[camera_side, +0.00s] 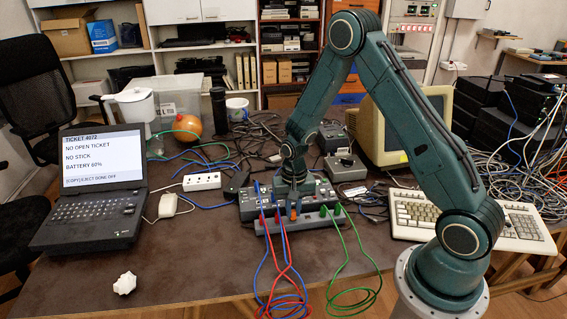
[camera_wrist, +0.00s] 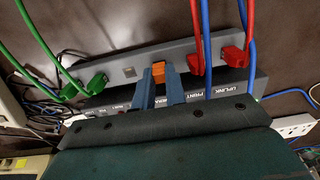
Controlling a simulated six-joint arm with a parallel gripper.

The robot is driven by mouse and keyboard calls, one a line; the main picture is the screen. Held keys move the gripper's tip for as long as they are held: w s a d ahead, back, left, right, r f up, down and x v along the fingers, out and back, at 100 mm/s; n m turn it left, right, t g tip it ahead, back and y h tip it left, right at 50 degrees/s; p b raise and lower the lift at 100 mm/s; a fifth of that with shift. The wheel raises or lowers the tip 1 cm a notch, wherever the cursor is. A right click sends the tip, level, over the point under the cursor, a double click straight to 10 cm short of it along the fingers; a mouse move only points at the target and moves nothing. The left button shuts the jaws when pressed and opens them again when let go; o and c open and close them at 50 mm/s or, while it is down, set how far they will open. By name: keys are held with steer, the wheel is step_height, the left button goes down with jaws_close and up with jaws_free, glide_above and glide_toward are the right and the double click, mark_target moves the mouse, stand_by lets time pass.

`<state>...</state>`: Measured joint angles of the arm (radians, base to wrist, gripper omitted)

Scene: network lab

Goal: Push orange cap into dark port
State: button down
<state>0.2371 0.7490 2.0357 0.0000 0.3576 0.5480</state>
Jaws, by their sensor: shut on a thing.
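The orange cap (camera_wrist: 159,69) is between the tips of my gripper (camera_wrist: 160,78) in the wrist view, at the face of a long grey panel (camera_wrist: 105,71). My gripper is shut on it. In the side view my gripper (camera_side: 293,205) points down at the panel, and the cap is a small orange spot between the blue fingers. A small square socket (camera_wrist: 129,72) with a light rim shows beside the cap on the same panel. The dark port cannot be made out at the cap; fingers and cap may hide it. I cannot tell how deep the cap sits.
Red plugs (camera_wrist: 232,56) with red and blue cables flank the cap on one side, and green plugs (camera_wrist: 97,83) on the other. A laptop (camera_side: 95,190) stands at the left, and a keyboard (camera_side: 470,217) lies at the right. The table front left is mostly clear.

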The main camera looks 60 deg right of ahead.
steer(key=shift+r, duration=0.65)
steer(key=shift+r, duration=0.35)
steer(key=shift+r, duration=0.35)
steer(key=shift+r, duration=0.3)
steer(key=shift+r, duration=0.15)
